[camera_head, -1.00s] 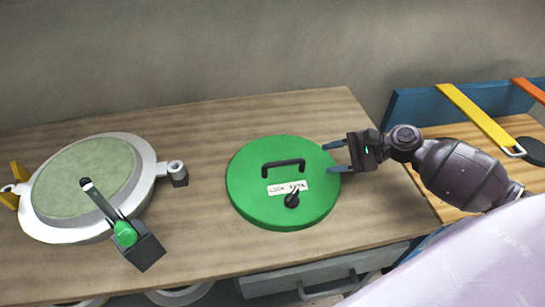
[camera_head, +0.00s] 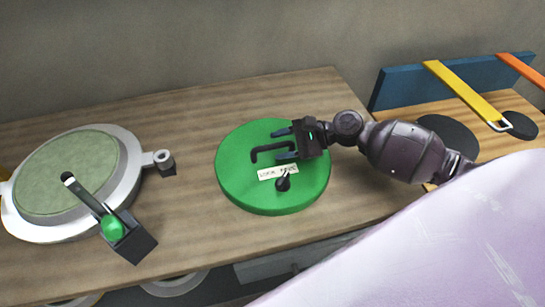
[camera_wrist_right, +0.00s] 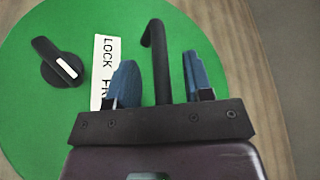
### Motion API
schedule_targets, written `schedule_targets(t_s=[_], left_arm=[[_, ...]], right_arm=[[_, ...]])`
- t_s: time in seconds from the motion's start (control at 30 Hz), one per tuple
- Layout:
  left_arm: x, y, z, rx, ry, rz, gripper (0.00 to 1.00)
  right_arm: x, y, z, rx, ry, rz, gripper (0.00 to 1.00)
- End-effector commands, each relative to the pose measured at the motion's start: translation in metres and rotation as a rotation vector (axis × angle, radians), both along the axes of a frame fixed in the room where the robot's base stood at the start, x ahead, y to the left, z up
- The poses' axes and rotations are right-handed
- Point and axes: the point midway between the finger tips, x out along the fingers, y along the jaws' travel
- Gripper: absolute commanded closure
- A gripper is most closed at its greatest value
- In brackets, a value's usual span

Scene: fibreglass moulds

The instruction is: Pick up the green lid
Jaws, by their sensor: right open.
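The round green lid (camera_head: 240,185) lies flat on the wooden table, and it fills much of the right wrist view (camera_wrist_right: 40,120). It has a dark bar handle (camera_head: 262,149), a white label (camera_head: 270,173) with lettering and a small black knob (camera_head: 283,183). My right gripper (camera_head: 278,144) is over the lid at the handle's right end, with its two blue fingers apart. In the right wrist view the handle (camera_wrist_right: 160,60) runs between the open fingers (camera_wrist_right: 162,85), and I cannot see it pinched. My left gripper is not in view.
A white round mould (camera_head: 128,170) with a pale green top stands at the left. A dark block with a green ball (camera_head: 114,227) is in front of it. At the right are a blue panel (camera_head: 400,88) and a yellow strap (camera_head: 465,90). The table behind the lid is clear.

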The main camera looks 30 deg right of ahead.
Motion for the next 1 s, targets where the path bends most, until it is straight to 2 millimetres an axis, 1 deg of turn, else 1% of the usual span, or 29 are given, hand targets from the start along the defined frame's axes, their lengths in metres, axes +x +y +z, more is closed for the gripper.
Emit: schedule_targets(t_s=[0.1,0.37,0.6,0.67,1.0], left_arm=[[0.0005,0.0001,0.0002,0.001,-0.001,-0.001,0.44],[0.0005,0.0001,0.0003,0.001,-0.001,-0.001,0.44],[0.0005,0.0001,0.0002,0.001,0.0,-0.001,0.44],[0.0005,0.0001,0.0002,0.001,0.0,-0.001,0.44],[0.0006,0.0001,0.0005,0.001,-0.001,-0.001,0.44]], right_arm=[[0.0038,0.0071,-0.0019,0.001,-0.001,0.0,0.53],[0.0042,0.0082,-0.0024,0.0,-0.001,-0.001,0.53],[0.0042,0.0081,-0.0024,0.0,0.0,0.0,0.9],[0.0041,0.008,-0.0023,0.0,0.0,0.0,0.99],[0.0044,0.008,-0.0011,0.0,-0.002,0.0,1.0]])
